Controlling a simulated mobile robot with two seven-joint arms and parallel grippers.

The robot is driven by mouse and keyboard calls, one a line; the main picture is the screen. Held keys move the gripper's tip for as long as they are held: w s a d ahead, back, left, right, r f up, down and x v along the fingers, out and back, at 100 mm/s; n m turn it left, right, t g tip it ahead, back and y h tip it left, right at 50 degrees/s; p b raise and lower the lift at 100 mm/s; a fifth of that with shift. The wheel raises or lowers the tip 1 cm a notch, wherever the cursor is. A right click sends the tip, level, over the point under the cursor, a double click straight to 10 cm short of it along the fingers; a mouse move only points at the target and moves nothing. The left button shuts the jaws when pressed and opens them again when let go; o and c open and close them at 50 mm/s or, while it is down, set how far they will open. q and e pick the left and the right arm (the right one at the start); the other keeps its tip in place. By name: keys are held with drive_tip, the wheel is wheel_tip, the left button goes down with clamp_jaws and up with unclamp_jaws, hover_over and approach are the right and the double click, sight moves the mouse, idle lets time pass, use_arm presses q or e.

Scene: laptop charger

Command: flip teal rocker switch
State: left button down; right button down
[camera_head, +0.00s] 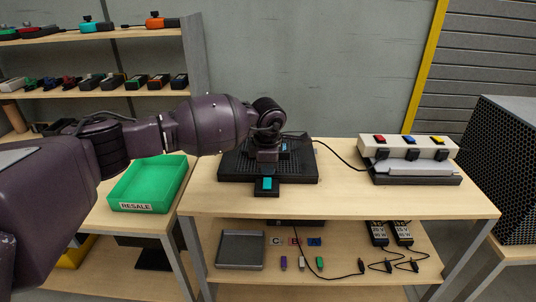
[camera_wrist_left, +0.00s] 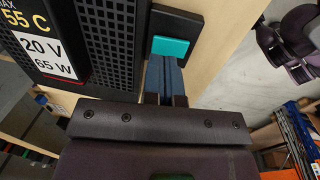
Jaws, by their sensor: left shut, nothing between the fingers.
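The teal rocker switch (camera_head: 267,183) sits on a small black block at the front edge of the black charger base (camera_head: 305,172). In the left wrist view the teal rocker (camera_wrist_left: 170,47) lies just beyond the fingertips of my left gripper (camera_wrist_left: 165,62). The blue-grey fingers are together with nothing between them. They appear close to the rocker's near edge; I cannot tell if they touch it. In the head view my left wrist and gripper (camera_head: 268,155) are over the charger, just behind the switch, and hide part of it. My right gripper is not in view.
A white strip with red, blue and yellow switches (camera_head: 409,146) stands right on the table (camera_head: 340,205). A green RESALE bin (camera_head: 135,200) is at left. The lower shelf holds a grey tray (camera_head: 240,250) and adapters. The table front right of the switch is clear.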

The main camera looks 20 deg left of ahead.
sight(268, 180)
use_arm(q)
drive_tip(key=shift+w+f, duration=0.2)
drive_tip(key=shift+f, duration=1.15)
drive_tip(key=shift+w+a+f+g+b, duration=0.1)
drive_tip(key=shift+f+g+b, duration=0.2)
drive_tip(key=shift+f+b, duration=0.15)
drive_tip(key=shift+f+g, duration=0.15)
drive_tip(key=shift+g, duration=0.15)
drive_tip(key=shift+r, duration=0.2)
